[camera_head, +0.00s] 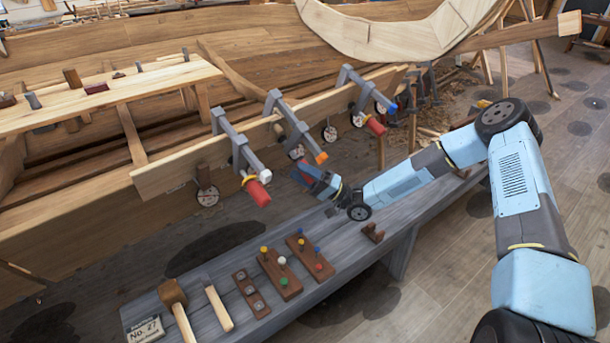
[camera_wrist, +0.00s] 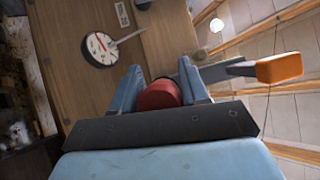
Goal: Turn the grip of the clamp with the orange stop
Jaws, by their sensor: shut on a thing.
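The clamp with the orange stop (camera_head: 290,125) is the middle one of three grey clamps on the plank. Its orange stop (camera_head: 321,158) shows at the end of its lower arm, and also in the wrist view (camera_wrist: 280,68). My gripper (camera_head: 304,175) is just below and left of that stop. In the wrist view its two blue fingers stand on either side of a red grip (camera_wrist: 158,96), shut on it. In the head view this grip is hidden by my gripper.
Clamps with a white stop (camera_head: 265,175) and a blue stop (camera_head: 391,106) stand on either side, each with a red grip. A round dial (camera_wrist: 100,49) hangs near the grip. Below is a grey bench (camera_head: 345,255) with a mallet (camera_head: 174,297) and peg blocks (camera_head: 280,274).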

